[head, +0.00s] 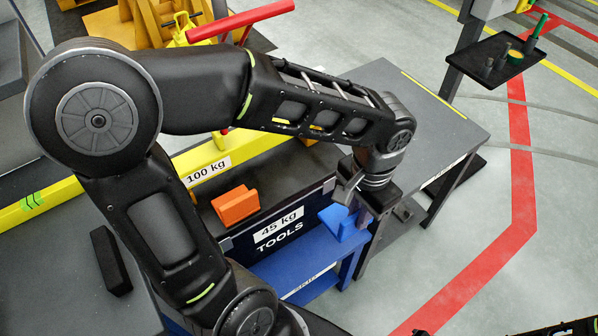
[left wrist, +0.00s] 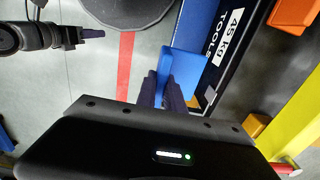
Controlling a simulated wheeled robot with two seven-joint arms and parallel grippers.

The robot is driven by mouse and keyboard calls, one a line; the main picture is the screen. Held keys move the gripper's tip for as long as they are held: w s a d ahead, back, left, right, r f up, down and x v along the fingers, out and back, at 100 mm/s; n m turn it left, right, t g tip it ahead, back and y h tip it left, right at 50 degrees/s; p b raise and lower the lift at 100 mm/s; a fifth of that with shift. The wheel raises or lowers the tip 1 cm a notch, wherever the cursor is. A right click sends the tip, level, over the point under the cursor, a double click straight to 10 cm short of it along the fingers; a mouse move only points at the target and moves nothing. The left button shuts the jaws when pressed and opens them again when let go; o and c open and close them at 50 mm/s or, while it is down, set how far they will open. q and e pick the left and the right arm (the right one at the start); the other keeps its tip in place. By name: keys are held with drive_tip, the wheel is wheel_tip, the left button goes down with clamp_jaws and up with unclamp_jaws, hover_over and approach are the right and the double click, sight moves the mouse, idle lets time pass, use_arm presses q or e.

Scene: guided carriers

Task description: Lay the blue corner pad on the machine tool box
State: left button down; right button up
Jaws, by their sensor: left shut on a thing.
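The blue corner pad (head: 343,222) is held by my left gripper (head: 362,208) at the right end of the tool box. In the left wrist view the pad (left wrist: 178,62) sits between and beyond the dark fingertips (left wrist: 168,92). The machine tool box (head: 308,188) is dark, with a "45 kg TOOLS" label on its front. The pad appears close to the box's right front corner; I cannot tell whether they touch. My arm hides part of the box top. My right gripper (left wrist: 90,33) seems to show small at the left wrist view's upper left; its opening is unclear.
An orange corner pad (head: 235,205) sits at the box's left front edge. A yellow beam marked "100 kg" (head: 208,170) runs behind. A blue stand (head: 300,266) is below the box. A grey table (head: 425,105) stands behind right. A small dark tray (head: 495,58) holds parts.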

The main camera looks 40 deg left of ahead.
use_arm(q)
drive_tip(key=w+a+p, duration=0.1)
drive_tip(key=w+a, duration=0.1)
drive_tip(key=a, duration=0.6)
drive_tip(key=w+a+p, duration=0.1)
drive_tip(key=w+a, duration=0.1)
drive_tip(key=a, duration=0.6)
drive_tip(key=shift+w+p, duration=0.35)
drive_tip(key=shift+p, duration=0.05)
drive_tip(key=shift+w+a+f, duration=0.1)
drive_tip(key=shift+a+f, duration=0.25)
drive_tip(key=shift+f, duration=0.55)
drive_tip(key=shift+w+a+f, duration=0.1)
drive_tip(key=shift+a+f, duration=0.2)
drive_tip(key=shift+f, duration=0.55)
drive_tip(key=shift+f, duration=0.1)
drive_tip(key=c, duration=1.9)
unclamp_jaws()
drive_tip(key=o, duration=0.4)
